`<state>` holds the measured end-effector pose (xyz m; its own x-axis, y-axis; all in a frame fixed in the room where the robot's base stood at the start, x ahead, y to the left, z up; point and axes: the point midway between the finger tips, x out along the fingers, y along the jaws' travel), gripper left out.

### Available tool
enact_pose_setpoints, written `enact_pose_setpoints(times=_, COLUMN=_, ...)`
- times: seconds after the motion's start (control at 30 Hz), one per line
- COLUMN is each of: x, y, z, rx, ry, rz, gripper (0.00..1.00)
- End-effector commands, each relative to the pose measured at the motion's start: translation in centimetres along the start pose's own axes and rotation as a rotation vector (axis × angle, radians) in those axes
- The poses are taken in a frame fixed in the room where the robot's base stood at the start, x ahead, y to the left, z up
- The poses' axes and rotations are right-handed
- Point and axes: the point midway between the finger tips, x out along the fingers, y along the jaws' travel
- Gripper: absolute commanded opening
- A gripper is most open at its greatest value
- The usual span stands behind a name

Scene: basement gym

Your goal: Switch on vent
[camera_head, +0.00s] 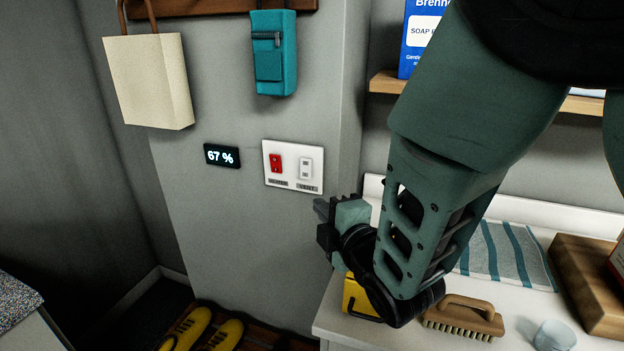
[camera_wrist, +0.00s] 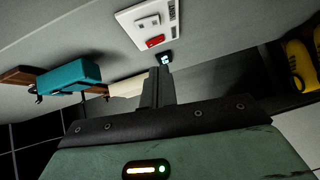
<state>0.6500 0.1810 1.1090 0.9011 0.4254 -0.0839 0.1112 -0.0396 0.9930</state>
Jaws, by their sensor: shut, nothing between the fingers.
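A white switch plate (camera_head: 293,167) is on the grey wall. Its right-hand white switch (camera_head: 306,168) is labelled VENT; its left-hand switch (camera_head: 276,164) is red, with a small label hard to read. In the wrist view the plate (camera_wrist: 126,17) is at the top, with the red switch (camera_wrist: 155,42) nearer the fingers than the white switch (camera_wrist: 148,22). My gripper (camera_head: 320,209) is shut and empty, just below and right of the plate in the head view, apparently apart from it. Its closed fingers (camera_wrist: 160,75) point toward the wall in the wrist view.
A display (camera_head: 222,156) reading 67 % is left of the plate. A teal case (camera_head: 273,55) and a cream bag (camera_head: 148,82) hang above. A counter with a brush (camera_head: 465,317), a yellow object (camera_head: 358,298) and a striped towel (camera_head: 505,255) lies below my arm.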

Motion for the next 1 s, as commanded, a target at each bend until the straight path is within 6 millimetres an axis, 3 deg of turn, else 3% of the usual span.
enact_pose_setpoints(times=0.27, x=1.0, y=0.1, z=0.0, rx=0.002, ry=-0.001, rz=-0.001, gripper=0.00)
enact_pose_setpoints(times=0.73, x=10.0, y=0.2, z=0.0, rx=0.002, ry=-0.001, rz=-0.002, gripper=0.00)
enact_pose_setpoints(times=1.0, x=12.4, y=0.1, z=2.4, rx=0.002, ry=-0.002, rz=-0.003, gripper=0.00)
